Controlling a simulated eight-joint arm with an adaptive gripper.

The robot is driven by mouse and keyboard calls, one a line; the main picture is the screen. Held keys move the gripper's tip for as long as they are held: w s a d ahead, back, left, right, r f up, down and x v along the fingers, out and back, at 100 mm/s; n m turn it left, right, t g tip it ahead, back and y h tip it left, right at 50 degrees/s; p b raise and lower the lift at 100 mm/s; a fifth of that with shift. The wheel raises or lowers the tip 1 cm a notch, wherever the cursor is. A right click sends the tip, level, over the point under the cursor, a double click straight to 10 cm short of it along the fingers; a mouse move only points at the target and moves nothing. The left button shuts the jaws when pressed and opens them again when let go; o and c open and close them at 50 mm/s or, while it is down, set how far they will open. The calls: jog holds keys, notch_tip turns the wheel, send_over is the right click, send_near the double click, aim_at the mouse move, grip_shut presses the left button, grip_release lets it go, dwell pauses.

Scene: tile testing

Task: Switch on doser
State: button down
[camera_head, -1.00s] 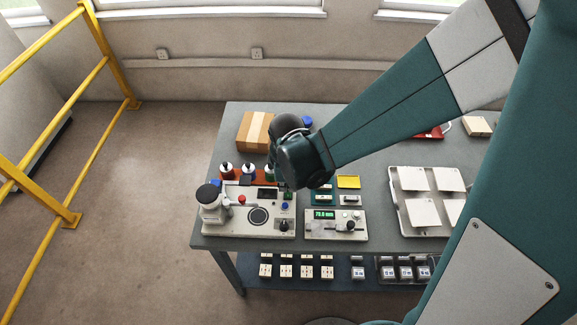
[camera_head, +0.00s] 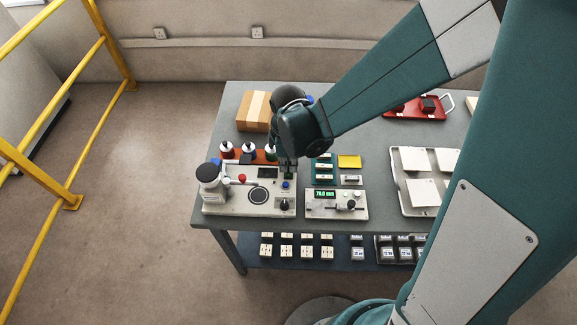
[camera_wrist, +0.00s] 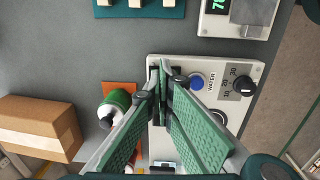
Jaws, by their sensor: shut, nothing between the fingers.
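The doser is a light grey panel unit (camera_head: 225,207) at the front left of the table, with a red button (camera_head: 242,178), a blue button (camera_head: 285,185), a black knob (camera_head: 284,204) and a round dark plate (camera_head: 258,195). In the wrist view, the blue button (camera_wrist: 196,81) is beside the word WATER and the knob (camera_wrist: 243,86) has a number scale. My gripper (camera_head: 287,166) is shut and empty over the panel's back right corner. In the wrist view, its fingertips (camera_wrist: 160,82) meet beside the blue button and partly hide a small dark green part there. Contact cannot be told.
Several bottles (camera_head: 227,151) stand behind the doser, with a cardboard box (camera_head: 253,111) farther back. A second unit with a green display (camera_head: 325,194) is close on the right. A white tray (camera_head: 398,199) of tiles and a red tray (camera_head: 412,116) are farther right.

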aim_at(288, 176)
jog(key=shift+s+f, duration=0.1)
jog(key=shift+s, duration=0.05)
jog(key=shift+s, duration=0.75)
jog(key=shift+s+r+p, duration=0.2)
jog(key=shift+r+p, duration=0.95)
jog(key=shift+r, duration=1)
notch_tip(288, 176, up, 10)
jog(key=s, duration=0.1)
jog(key=shift+s+f+p, duration=0.15)
jog(key=shift+s+p, duration=0.05)
jog(key=shift+p, duration=0.2)
jog(key=shift+d, duration=0.15)
